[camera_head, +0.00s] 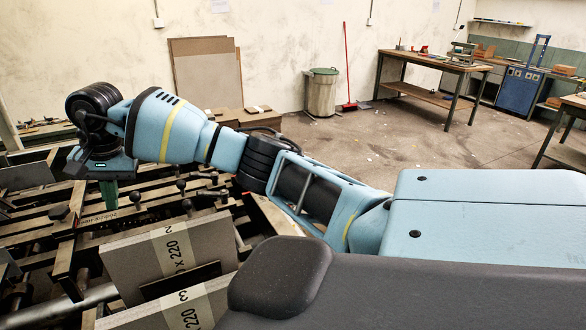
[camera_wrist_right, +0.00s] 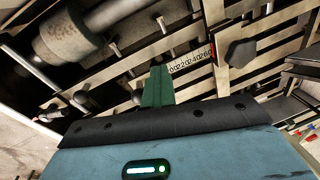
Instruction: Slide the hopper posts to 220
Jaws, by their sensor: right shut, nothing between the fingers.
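My right gripper (camera_head: 110,195) reaches over the feeder frame (camera_head: 65,255) at the left, its green fingers pointing down. In the wrist view the green fingers (camera_wrist_right: 158,85) are shut together with nothing between them. A pale number scale (camera_wrist_right: 190,60) lies just beyond the fingertips on a flat bar, with a red mark (camera_wrist_right: 212,53) near its right end. The small digits are hard to read. A dark knob (camera_wrist_right: 240,53) sits right of the scale, apart from the fingers. I cannot tell for sure which frame parts are the hopper posts. My left gripper is not in view.
Grey board stacks (camera_head: 205,245) with paper bands reading 220 stand close in front of the frame. Ball-ended levers (camera_head: 135,197) rise among the bars near my gripper. A round roller (camera_wrist_right: 75,45) crosses the wrist view's upper left. Open floor (camera_head: 350,150) lies behind.

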